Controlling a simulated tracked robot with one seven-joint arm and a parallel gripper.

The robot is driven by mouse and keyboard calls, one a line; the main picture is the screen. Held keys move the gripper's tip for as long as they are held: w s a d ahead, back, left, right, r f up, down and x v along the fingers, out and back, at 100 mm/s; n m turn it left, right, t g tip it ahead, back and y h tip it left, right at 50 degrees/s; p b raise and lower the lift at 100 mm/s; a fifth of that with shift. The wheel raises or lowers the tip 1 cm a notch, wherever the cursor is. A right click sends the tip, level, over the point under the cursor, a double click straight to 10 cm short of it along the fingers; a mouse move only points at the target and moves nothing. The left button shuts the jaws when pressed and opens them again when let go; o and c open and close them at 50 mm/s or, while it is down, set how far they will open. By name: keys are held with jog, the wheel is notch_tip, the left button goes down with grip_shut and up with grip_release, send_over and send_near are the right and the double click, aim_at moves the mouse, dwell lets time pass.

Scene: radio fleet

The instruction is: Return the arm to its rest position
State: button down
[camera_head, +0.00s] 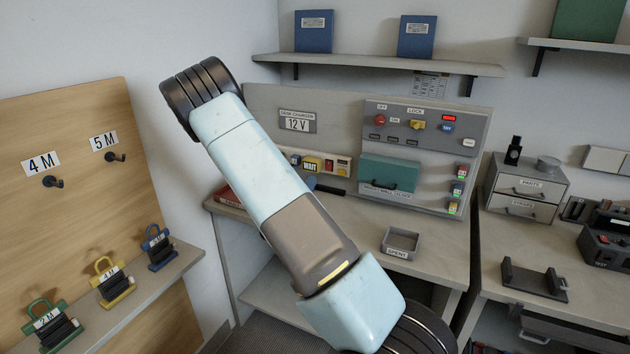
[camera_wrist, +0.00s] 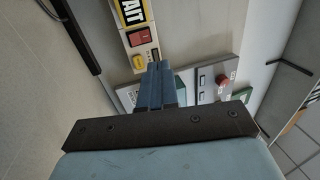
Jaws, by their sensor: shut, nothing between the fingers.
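My arm (camera_head: 265,185) crosses the middle of the head view, bent, from the lower right up to a dark joint at the upper left. My gripper (camera_wrist: 159,68) shows in the wrist view as two blue fingers pressed together in front of a dark plate. It is shut and empty. In the head view most of the gripper is hidden behind my arm. In the wrist view a panel with a yellow WAIT label (camera_wrist: 132,12), a red button and a teal part lie beyond the fingers. No contact with them is visible.
The desk charger panel (camera_head: 262,110) stands behind my arm, with a teal cover (camera_head: 389,172) on it. A grey SPENT tray (camera_head: 401,243) sits on the bench (camera_head: 430,268). Shelves (camera_head: 380,66) hang above.

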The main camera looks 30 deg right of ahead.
jog(key=shift+s+a, duration=0.25)
jog(key=shift+a, duration=0.1)
jog(key=shift+w, duration=0.1)
dwell(0.3)
